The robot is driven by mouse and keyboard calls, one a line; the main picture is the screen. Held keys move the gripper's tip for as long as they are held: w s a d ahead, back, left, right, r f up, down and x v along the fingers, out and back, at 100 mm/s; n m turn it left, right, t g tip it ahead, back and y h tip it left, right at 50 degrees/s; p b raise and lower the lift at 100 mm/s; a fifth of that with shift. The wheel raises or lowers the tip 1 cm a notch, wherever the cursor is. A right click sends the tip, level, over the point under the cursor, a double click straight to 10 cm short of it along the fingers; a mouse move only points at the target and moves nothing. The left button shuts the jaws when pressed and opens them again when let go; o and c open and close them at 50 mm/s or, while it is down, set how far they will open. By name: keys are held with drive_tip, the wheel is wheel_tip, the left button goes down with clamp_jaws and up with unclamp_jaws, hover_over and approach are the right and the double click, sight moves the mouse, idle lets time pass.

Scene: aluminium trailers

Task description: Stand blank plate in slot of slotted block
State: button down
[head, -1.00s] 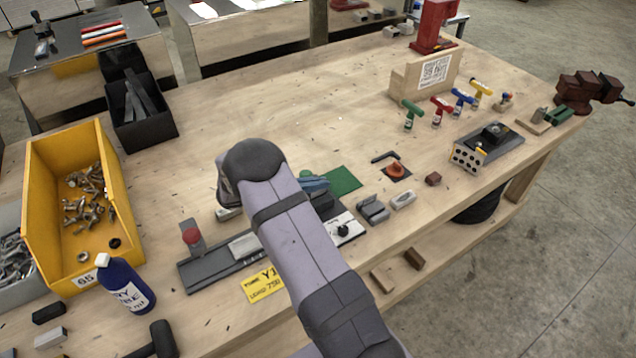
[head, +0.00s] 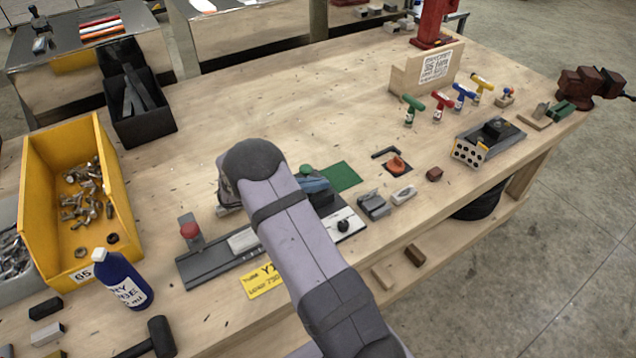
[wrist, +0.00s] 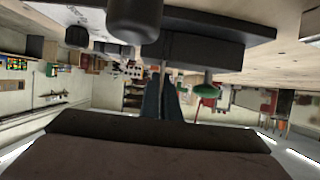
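My gripper is mostly hidden behind my own forearm in the head view. In the wrist view my gripper (wrist: 162,80) shows two blue-grey fingers close together, their tips beside a black block (wrist: 205,50). Whether something thin is between them I cannot tell. In the head view a dark block (head: 322,200) shows partly behind my forearm, with a green knob (head: 306,171) near it. I cannot tell whether this is the slotted block; no slot shows. I cannot pick out the blank plate for certain.
A dark rail (head: 212,268) with a red knob (head: 190,231) lies left of my forearm. A yellow bin (head: 40,190) of bolts and a blue bottle (head: 124,283) stand further left. A green mat (head: 343,177) lies to the right. The bench's far middle is clear.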

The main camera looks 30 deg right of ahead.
drive_tip(key=shift+f+b, duration=0.3)
drive_tip(key=shift+f, duration=0.25)
drive_tip(key=shift+r+p, duration=0.25)
drive_tip(key=shift+p, duration=0.05)
drive_tip(key=shift+r+p, duration=1.1)
drive_tip(key=shift+r, duration=0.2)
drive_tip(key=shift+p, duration=0.35)
idle(1.2)
drive_tip(key=shift+f+b, duration=1.05)
drive_tip(key=shift+f, duration=0.5)
drive_tip(key=c, duration=1.9)
unclamp_jaws()
drive_tip(key=shift+c, duration=0.2)
drive_tip(key=shift+s+f, duration=0.1)
drive_tip(key=shift+a, duration=0.15)
